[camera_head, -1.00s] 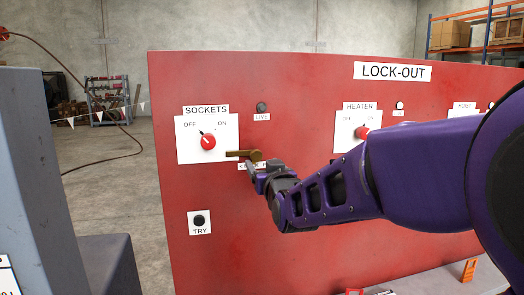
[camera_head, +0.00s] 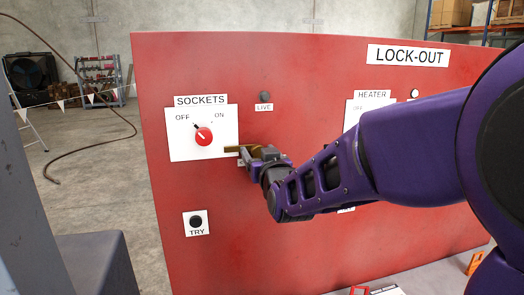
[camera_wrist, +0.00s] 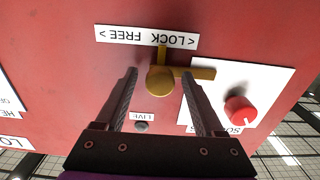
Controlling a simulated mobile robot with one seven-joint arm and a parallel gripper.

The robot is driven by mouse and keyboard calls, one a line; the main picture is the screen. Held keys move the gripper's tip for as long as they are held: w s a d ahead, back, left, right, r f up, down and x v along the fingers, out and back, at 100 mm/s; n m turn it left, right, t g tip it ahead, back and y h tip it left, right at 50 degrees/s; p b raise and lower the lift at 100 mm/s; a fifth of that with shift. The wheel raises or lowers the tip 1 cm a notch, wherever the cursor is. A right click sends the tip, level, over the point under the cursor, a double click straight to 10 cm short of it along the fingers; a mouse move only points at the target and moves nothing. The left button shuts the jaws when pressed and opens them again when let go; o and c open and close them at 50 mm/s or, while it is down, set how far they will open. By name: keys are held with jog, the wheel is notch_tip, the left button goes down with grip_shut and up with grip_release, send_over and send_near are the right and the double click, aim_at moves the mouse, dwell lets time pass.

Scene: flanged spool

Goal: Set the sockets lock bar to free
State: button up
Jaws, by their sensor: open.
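The sockets lock bar (camera_head: 232,149) is a brass-coloured bar on the red panel, lying level with its free end over the edge of the white sockets plate. In the wrist view its round hub (camera_wrist: 159,82) sits between my fingertips and its arm points right, over the plate's edge. A short tab on the hub points at the LOCK FREE label (camera_wrist: 120,36), which appears upside down. My gripper (camera_wrist: 160,75) is open, with a finger on each side of the hub. In the head view my gripper (camera_head: 257,153) covers the hub and most of the label.
The red sockets knob (camera_head: 204,136) points towards OFF. The dark LIVE lamp (camera_head: 265,96) is above the bar and the TRY button (camera_head: 196,222) below. The heater plate (camera_head: 356,112) is to the right, partly behind my arm. A grey block (camera_head: 95,262) stands at lower left.

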jog(key=shift+c, duration=0.3)
grip_shut()
dwell(1.1)
